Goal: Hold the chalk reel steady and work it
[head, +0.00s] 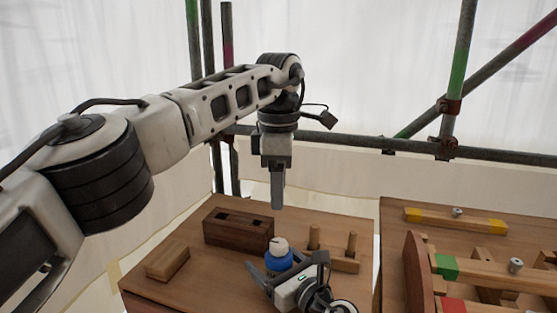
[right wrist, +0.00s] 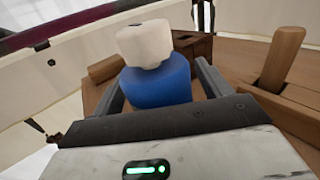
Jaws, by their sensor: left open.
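The chalk reel, a blue body (head: 278,261) with a white top, stands upright on the left wooden bench. In the right wrist view the blue body (right wrist: 157,84) and its white top (right wrist: 145,43) fill the space between the jaws. My right gripper (head: 276,258) reaches in from the lower right, with a finger against each side of the blue body; the reel's base is hidden behind the gripper. My left gripper (head: 277,205) points straight down, apart from the reel and higher up, above the back of the bench. It is open and empty, its fingers seen nearly edge-on.
On the left bench (head: 205,220) are a dark block with holes (head: 238,228), a small wooden block (head: 167,260) and a rack with upright pegs (head: 345,262). A second bench at right holds wooden pieces with yellow, green and red parts (head: 455,221). Scaffold poles (head: 340,141) stand behind.

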